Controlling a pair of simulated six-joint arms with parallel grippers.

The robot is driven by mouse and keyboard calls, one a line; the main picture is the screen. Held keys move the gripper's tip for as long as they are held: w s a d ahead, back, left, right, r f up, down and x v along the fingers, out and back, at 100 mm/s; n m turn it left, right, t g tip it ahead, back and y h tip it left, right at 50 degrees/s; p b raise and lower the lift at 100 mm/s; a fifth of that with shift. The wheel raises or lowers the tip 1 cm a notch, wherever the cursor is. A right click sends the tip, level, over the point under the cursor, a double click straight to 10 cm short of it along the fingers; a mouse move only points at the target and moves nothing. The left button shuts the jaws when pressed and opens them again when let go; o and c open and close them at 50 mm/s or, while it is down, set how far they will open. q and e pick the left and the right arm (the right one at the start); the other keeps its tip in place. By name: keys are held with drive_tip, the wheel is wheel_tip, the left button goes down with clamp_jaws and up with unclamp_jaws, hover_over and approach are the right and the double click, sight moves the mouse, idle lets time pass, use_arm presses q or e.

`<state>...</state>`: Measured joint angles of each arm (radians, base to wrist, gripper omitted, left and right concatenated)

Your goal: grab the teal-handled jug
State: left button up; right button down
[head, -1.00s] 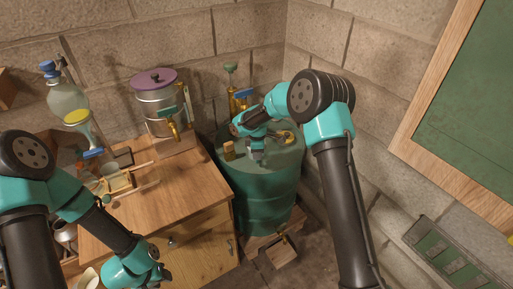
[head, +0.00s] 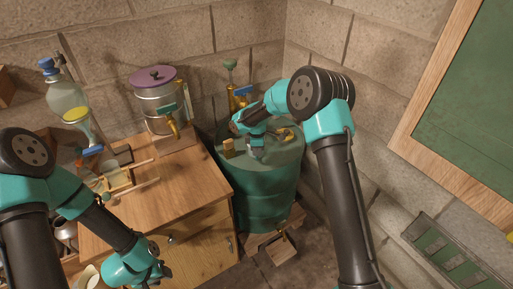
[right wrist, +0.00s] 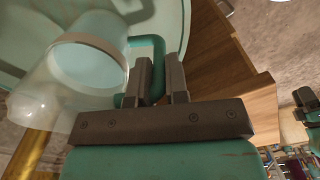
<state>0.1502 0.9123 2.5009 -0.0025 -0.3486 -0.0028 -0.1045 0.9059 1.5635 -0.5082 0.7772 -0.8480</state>
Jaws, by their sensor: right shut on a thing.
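The teal-handled jug shows in the right wrist view as a pale translucent vessel (right wrist: 88,68) with a teal handle (right wrist: 150,45). My right gripper (right wrist: 160,78) is shut on that handle, one finger on each side. In the head view my right gripper (head: 257,150) is low over the top of the green drum (head: 262,190); I cannot make out the jug there, as my arm covers that spot. My left gripper (head: 158,272) is empty near the cabinet's front; its fingers are too small to judge.
A wooden cabinet (head: 190,190) stands left of the drum. It bears a metal pot with a purple lid (head: 155,78), a glass flask (head: 68,98) and a wooden rack (head: 130,185). Brass fittings (head: 232,95) rise behind the drum. Stone walls close in behind and right.

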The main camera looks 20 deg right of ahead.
drive_tip(key=shift+r, duration=0.2)
drive_tip(key=shift+r, duration=1.5)
drive_tip(key=shift+s+a+r, duration=0.1)
drive_tip(key=shift+s, duration=0.15)
drive_tip(key=s+a+r, duration=0.1)
drive_tip(key=s+a, duration=0.3)
drive_tip(key=s, duration=1)
drive_tip(key=shift+s+a+r, duration=0.15)
drive_tip(key=shift+s+r, duration=0.05)
drive_tip(key=shift+s, duration=0.2)
